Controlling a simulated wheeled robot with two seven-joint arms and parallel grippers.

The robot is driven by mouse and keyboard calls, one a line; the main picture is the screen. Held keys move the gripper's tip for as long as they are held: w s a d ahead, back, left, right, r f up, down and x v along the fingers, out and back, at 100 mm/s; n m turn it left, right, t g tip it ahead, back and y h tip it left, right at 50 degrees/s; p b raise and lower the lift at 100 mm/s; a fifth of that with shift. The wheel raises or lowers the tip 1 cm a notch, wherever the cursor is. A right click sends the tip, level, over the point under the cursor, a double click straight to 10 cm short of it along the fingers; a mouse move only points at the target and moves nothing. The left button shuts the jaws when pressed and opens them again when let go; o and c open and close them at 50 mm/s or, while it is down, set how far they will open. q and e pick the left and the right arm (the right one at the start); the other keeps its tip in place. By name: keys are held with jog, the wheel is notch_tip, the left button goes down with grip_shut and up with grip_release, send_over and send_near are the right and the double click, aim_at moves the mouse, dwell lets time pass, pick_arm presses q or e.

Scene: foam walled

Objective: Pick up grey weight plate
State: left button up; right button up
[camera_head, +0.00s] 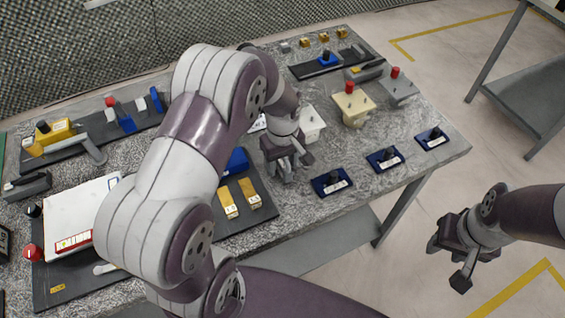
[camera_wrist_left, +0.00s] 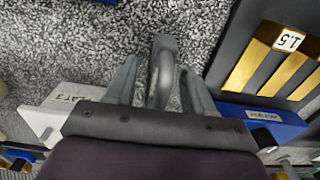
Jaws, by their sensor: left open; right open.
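My left gripper (camera_head: 287,168) is low over the speckled worktop, right of the dark panel with yellow bars. In the left wrist view its two fingers (camera_wrist_left: 160,66) are open, one on each side of a grey, rounded, upright piece (camera_wrist_left: 162,75). This piece looks like the grey weight plate, seen nearly edge-on. I cannot tell whether either finger touches it. In the head view my left gripper and arm hide it. My right gripper (camera_head: 462,262) is open and empty, over the floor beyond the worktop's right end.
Yellow bars (camera_head: 229,203) lie left of my left gripper, with a blue block (camera_head: 236,162) behind. A white box (camera_head: 311,127) and a cream box (camera_head: 354,109) with a red knob stand close to the right. Blue trays (camera_head: 332,185) line the front edge.

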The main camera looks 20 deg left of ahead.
pick_arm(q)
jog(key=shift+w+f, duration=0.1)
jog(key=shift+f, duration=0.35)
jog(key=shift+r, duration=0.1)
grip_shut()
